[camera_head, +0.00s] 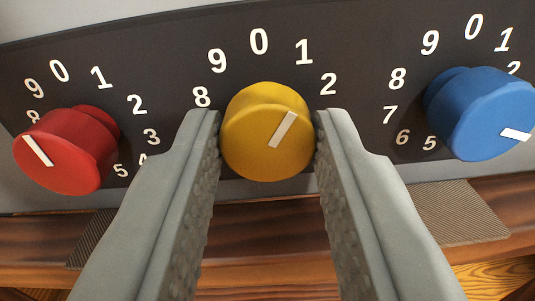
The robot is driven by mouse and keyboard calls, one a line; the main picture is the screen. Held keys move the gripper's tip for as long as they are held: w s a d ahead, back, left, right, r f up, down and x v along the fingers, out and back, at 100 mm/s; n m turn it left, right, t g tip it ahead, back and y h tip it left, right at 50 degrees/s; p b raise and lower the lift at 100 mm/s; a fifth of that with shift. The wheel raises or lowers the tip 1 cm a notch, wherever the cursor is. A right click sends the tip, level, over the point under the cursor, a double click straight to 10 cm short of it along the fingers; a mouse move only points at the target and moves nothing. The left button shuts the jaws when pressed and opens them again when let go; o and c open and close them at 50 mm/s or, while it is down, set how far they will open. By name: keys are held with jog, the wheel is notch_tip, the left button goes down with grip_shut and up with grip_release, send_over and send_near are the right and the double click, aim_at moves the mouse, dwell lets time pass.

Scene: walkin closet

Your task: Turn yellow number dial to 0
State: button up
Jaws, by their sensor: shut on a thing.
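The yellow dial (262,104) is a round knob in the middle of a dark panel, with white digits around it. The digits 8, 9, 0, 1 and 2 show; the lower ones are hidden. Its white mark points up and right, between 1 and 2 and nearer to 1. The 0 stands straight above the dial. My gripper (268,133) is shut on the yellow dial, one finger against its left side and the other against its right side.
A red dial (60,160) is at the left, its mark slanting up-left. A blue dial (485,112) is at the right, its mark pointing right and slightly down. The dark panel (160,60) carries all three. A wooden surface (270,230) lies below.

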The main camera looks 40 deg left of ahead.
jog(key=shift+n, duration=3.2)
jog(key=o, duration=1)
jog(key=shift+c, duration=0.2)
jog(key=v, duration=1.7)
jog(key=shift+s+f, duration=0.2)
jog(key=shift+d, duration=0.1)
